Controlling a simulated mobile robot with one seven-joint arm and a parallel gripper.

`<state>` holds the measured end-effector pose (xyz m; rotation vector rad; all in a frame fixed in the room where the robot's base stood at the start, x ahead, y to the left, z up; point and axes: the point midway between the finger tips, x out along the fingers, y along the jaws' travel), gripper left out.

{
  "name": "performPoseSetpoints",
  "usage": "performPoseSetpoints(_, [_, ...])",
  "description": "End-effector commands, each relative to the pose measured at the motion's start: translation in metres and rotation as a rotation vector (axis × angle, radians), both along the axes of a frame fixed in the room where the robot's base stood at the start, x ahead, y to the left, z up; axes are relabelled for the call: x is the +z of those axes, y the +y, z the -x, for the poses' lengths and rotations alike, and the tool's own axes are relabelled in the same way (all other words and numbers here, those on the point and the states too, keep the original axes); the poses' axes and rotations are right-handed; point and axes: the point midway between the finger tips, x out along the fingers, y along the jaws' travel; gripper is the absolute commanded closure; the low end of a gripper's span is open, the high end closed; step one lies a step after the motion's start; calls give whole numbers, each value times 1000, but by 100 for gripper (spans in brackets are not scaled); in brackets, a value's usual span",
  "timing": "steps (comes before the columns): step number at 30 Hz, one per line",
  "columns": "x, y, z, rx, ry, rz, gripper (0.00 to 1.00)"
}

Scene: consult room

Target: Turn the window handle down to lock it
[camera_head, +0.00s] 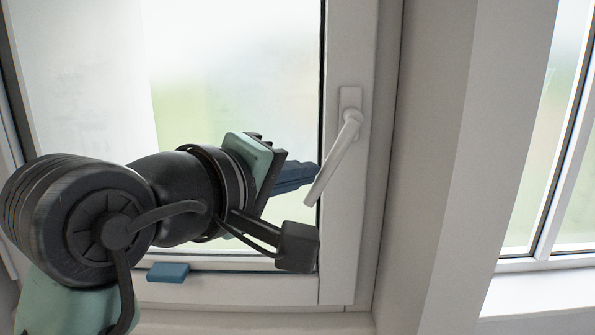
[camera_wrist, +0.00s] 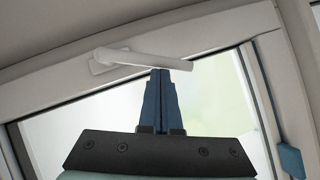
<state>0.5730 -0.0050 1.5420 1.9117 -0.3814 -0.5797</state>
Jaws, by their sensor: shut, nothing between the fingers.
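The white window handle (camera_head: 334,159) is on the right side of the window frame. Its lever slants down and to the left from its base plate (camera_head: 350,101). My gripper (camera_head: 314,172) is shut and empty, with its blue fingers pointing right at the lever's left side. In the wrist view the handle (camera_wrist: 150,60) lies across the top, and the fingertips of my gripper (camera_wrist: 161,72) are at its underside, near the free end. They look touching or nearly so; I cannot tell which.
The white window frame (camera_head: 345,235) surrounds a blurred glass pane (camera_head: 200,110). A blue block (camera_head: 168,272) is on the lower frame, and it also shows in the wrist view (camera_wrist: 291,161). A wall strip (camera_head: 440,150) and a second window (camera_head: 545,130) are at the right.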

Motion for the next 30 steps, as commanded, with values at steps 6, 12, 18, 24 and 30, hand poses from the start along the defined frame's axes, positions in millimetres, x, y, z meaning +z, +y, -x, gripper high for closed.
performPoseSetpoints(6, [-9, -8, 0, -3, 2, 104, 100])
performPoseSetpoints(12, [-16, -17, 0, -3, 3, 240, 100])
performPoseSetpoints(18, [-20, -25, 0, -2, 2, 353, 100])
performPoseSetpoints(24, [-22, -30, 0, -1, 2, 418, 100])
performPoseSetpoints(30, [-21, -31, 0, 0, 0, 440, 100])
